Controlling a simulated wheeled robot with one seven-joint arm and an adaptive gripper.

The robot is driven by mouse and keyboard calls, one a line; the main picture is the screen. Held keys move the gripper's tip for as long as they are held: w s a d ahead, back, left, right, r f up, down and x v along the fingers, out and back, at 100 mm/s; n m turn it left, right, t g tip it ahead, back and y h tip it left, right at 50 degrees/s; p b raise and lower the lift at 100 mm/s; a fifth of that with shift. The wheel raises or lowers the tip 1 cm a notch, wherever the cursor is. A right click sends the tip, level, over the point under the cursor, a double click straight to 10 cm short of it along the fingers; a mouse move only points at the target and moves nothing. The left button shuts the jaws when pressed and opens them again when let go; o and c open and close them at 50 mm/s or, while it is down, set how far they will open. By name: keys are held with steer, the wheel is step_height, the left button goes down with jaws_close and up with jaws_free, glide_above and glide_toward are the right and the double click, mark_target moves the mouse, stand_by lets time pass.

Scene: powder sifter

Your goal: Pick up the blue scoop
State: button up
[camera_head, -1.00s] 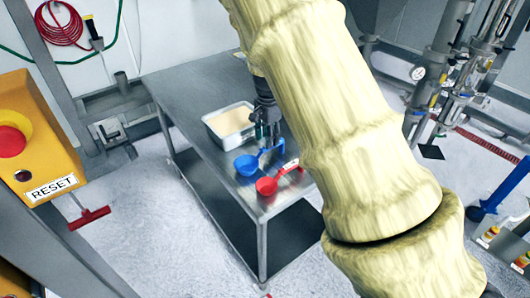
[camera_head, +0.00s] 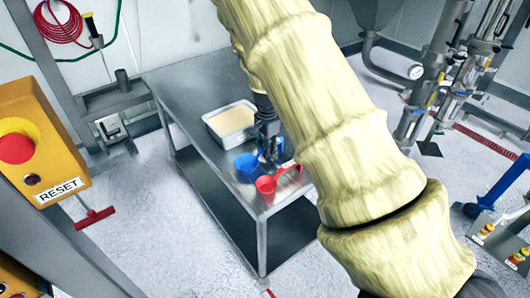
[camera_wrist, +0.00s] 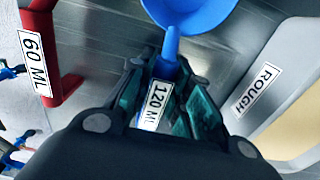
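The blue scoop (camera_head: 246,166) lies on the metal table (camera_head: 190,88), its round bowl toward the left and its handle under my gripper. In the wrist view, the bowl (camera_wrist: 190,14) is at the top and the handle with a "120 ML" label (camera_wrist: 153,105) runs down between my fingers. My gripper (camera_head: 270,152) is low over the table at the handle. In the wrist view, the fingers of my gripper (camera_wrist: 163,72) stand on either side of the handle and look open, with the scoop not lifted.
A red scoop (camera_head: 265,186) labelled "60 ML" lies close by, toward the table's near edge; its handle (camera_wrist: 66,62) is left of my gripper. A metal tray (camera_head: 211,133) of pale powder, labelled "ROUGH", stands behind. The table's far left is clear.

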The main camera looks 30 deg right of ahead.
jaws_close()
step_height(320, 180, up, 10)
steer(key=b, duration=0.3)
steer(key=shift+r, duration=0.1)
stand_by(1.8)
